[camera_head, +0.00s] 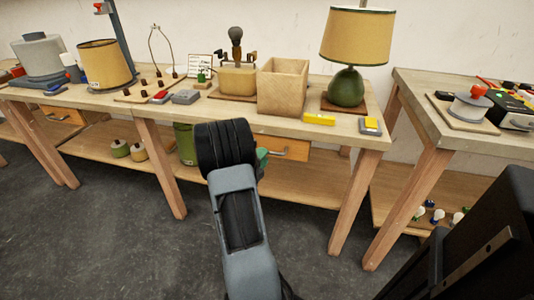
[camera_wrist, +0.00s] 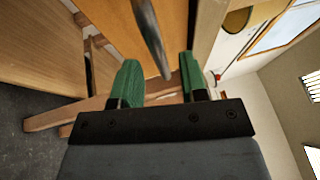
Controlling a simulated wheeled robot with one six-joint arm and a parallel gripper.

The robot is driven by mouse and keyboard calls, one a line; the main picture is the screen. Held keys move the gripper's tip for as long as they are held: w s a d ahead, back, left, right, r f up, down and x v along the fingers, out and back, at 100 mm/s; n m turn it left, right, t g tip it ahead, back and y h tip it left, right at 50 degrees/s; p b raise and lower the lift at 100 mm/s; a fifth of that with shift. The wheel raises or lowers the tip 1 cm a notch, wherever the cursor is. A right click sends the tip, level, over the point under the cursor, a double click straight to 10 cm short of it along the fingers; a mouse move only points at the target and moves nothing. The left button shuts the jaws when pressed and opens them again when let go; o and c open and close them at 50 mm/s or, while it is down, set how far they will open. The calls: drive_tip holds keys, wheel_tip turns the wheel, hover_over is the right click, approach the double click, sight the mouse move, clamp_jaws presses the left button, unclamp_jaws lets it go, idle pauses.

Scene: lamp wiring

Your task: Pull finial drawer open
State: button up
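A wooden drawer (camera_head: 300,148) with a metal bar handle (camera_head: 282,152) sits under the bench top; it looks shut. I cannot read a label that marks it as the finial drawer. In the wrist view the orange-brown drawer front (camera_wrist: 118,30) fills the upper middle, and the handle (camera_wrist: 151,38) reaches down towards the gap between my fingers. My gripper (camera_wrist: 161,78) has two green fingers spread apart with nothing held between them. In the head view my arm hides most of my gripper; a green finger (camera_head: 262,158) shows close beside the handle.
The bench top (camera_head: 240,112) holds a wooden box (camera_head: 283,88), a green lamp (camera_head: 346,86) and a yellow block (camera_head: 319,119) above the drawer. A lower shelf (camera_head: 300,187) and bench legs (camera_head: 355,205) stand below. Another drawer (camera_head: 65,115) is far left. Open floor (camera_head: 110,235) lies in front.

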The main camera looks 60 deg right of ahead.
drive_tip(key=shift+x, duration=1.65)
clamp_jaws()
